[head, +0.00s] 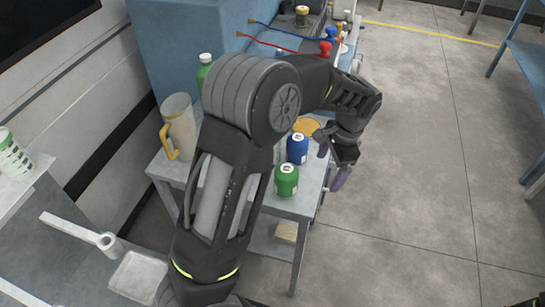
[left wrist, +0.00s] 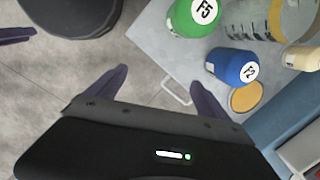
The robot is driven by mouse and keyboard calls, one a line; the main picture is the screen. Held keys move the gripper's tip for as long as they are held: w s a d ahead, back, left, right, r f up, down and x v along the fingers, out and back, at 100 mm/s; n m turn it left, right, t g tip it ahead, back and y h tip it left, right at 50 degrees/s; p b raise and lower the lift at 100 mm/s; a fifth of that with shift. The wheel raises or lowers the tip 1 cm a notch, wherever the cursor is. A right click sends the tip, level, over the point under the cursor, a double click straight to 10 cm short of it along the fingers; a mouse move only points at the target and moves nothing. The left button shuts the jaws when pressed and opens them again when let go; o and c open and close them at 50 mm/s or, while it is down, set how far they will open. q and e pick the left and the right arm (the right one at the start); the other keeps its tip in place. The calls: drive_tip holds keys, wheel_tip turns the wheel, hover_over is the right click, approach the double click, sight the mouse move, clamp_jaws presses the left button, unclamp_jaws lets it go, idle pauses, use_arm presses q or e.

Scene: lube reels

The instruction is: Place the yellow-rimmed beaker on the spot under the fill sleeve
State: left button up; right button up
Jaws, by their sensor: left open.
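A pale, tall beaker (head: 180,127) with a yellow handle stands at the left of a small grey table, behind my left forearm; its rim colour is hard to tell. It is partly in the left wrist view (left wrist: 245,18), cut off at the top. A flat orange-yellow disc (head: 306,126) lies on the table beyond the blue bottle; it also shows in the left wrist view (left wrist: 246,97). I cannot make out a fill sleeve. My left gripper (head: 332,160) is open and empty near the table's right edge, apart from the beaker; its fingers show in the left wrist view (left wrist: 157,97).
A blue bottle (head: 297,148) and a green bottle (head: 286,181) stand on the table (head: 312,182) near the gripper. Another green bottle (head: 205,72) stands farther back. Red (head: 325,48) and blue (head: 331,35) hose fittings are behind.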

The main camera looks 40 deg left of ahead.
use_arm(q)
drive_tip(key=s+d+f+n+t+h, duration=0.1)
drive_tip(key=s+d+f+n+h, duration=0.15)
drive_tip(key=d+f, duration=0.45)
drive_tip(key=s+d+f+n+t+h, duration=0.1)
drive_tip(key=s+d+f+n, duration=0.2)
drive_tip(key=f, duration=0.6)
drive_tip(key=s+d+f+n, duration=0.1)
drive_tip(key=s+d+f, duration=0.1)
drive_tip(key=s, duration=0.4)
drive_tip(key=s+d+f+n+h, duration=0.1)
drive_tip(key=s+d+f+n, duration=0.1)
drive_tip(key=s+f, duration=0.2)
drive_tip(key=s+d+f+n+g+h, duration=0.1)
drive_tip(key=s+f, duration=0.2)
drive_tip(key=s, duration=0.7)
drive_tip(key=shift+s+d, duration=0.2)
drive_tip(key=shift+d, duration=0.2)
drive_tip(key=shift+f+n, duration=0.1)
drive_tip(key=shift+n, duration=0.15)
